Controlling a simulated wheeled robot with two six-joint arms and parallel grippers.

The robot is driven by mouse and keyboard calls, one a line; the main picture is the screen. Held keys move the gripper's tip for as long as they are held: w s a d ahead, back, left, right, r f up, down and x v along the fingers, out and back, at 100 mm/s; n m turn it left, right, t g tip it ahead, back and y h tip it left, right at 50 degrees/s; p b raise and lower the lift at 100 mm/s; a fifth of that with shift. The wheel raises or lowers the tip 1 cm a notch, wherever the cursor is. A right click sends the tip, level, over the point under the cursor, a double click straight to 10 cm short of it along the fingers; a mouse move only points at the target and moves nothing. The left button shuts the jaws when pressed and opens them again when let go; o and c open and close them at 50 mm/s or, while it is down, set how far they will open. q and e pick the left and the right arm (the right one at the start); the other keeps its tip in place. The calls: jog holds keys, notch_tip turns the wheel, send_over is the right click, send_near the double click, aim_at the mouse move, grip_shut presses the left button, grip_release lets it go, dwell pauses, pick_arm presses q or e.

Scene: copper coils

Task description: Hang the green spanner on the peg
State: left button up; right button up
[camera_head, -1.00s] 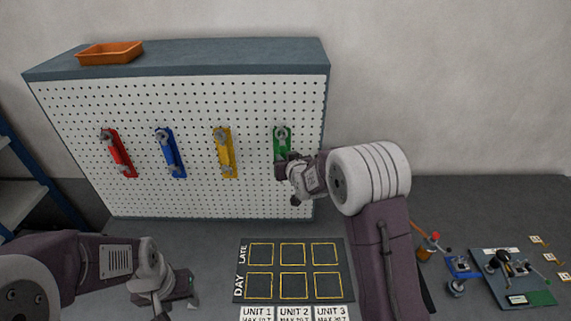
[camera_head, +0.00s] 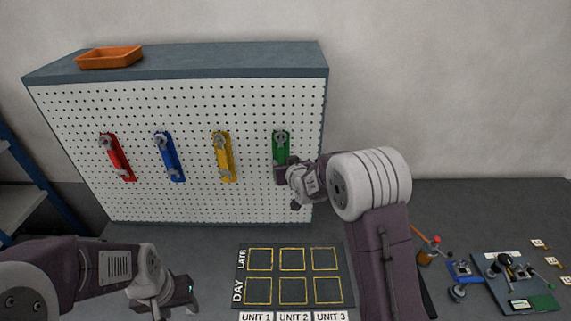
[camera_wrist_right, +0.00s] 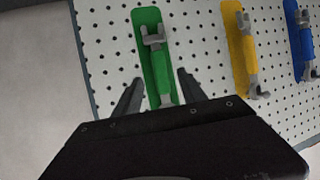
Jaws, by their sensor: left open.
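The green spanner (camera_wrist_right: 154,70), with grey ends, is upright against a green strip on the white pegboard, at the right end of the row. In the head view its upper end (camera_head: 281,137) shows above my right gripper (camera_head: 284,172). In the right wrist view my right gripper (camera_wrist_right: 160,92) has its two dark fingers apart, one on each side of the spanner's lower end. I see a gap between each finger and the spanner. The peg is not clearly seen behind the spanner's upper end. My left gripper (camera_head: 188,294) is open and empty, low at the left.
Yellow (camera_head: 225,157), blue (camera_head: 170,158) and red (camera_head: 117,158) spanners hang to the left on the pegboard (camera_head: 75,110). An orange tray (camera_head: 110,58) stands on top. A dark marked mat (camera_head: 293,275) lies in front. Small tools and parts lie at the right.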

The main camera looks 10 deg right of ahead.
jog(key=b+v, duration=0.4)
jog(key=v, duration=0.5)
dwell(0.3)
